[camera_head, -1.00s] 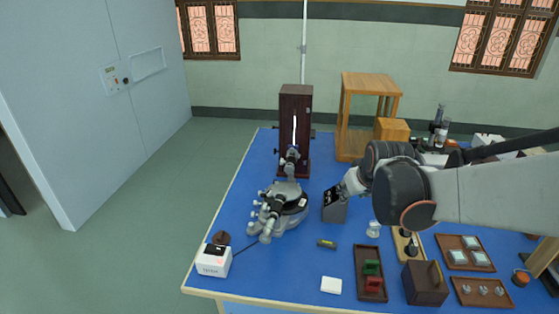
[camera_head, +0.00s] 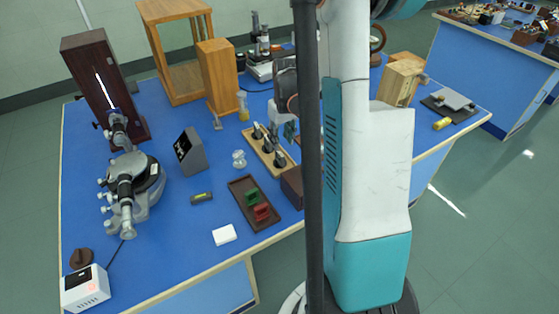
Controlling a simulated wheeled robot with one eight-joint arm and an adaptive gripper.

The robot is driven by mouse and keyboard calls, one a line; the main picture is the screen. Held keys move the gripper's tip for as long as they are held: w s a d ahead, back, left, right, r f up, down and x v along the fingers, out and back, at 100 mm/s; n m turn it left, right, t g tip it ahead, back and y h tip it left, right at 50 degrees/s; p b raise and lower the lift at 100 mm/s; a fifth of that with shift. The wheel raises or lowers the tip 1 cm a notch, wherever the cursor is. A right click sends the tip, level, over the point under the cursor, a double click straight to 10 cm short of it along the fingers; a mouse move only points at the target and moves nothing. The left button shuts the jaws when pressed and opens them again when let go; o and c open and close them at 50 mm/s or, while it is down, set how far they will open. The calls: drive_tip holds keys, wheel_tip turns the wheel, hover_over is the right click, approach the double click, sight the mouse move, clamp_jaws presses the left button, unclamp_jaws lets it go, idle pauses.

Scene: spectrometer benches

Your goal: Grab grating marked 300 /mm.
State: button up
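A dark wooden tray (camera_head: 236,187) on the blue bench holds a green block-like piece (camera_head: 251,196) and a red one (camera_head: 262,212), which may be mounted gratings. No 300 /mm marking can be read on either.
A wooden rack (camera_head: 258,147) with several dark-topped pieces stands behind the tray. A spectrometer (camera_head: 135,185), a grey angled block (camera_head: 190,152), a white pad (camera_head: 224,235) and a white power box (camera_head: 86,288) stand leftward. A brown box (camera_head: 291,187) is right of the tray.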

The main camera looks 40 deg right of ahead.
sight(280, 153)
drive_tip(key=f+b, duration=0.1)
drive_tip(key=f, duration=0.2)
drive_tip(key=f+b, duration=0.1)
drive_tip(key=f, duration=0.2)
drive_tip(key=f+b, duration=0.1)
drive_tip(key=f, duration=0.1)
drive_tip(key=shift+w+f, duration=0.4)
drive_tip(key=shift+r, duration=0.1)
clamp_jaws()
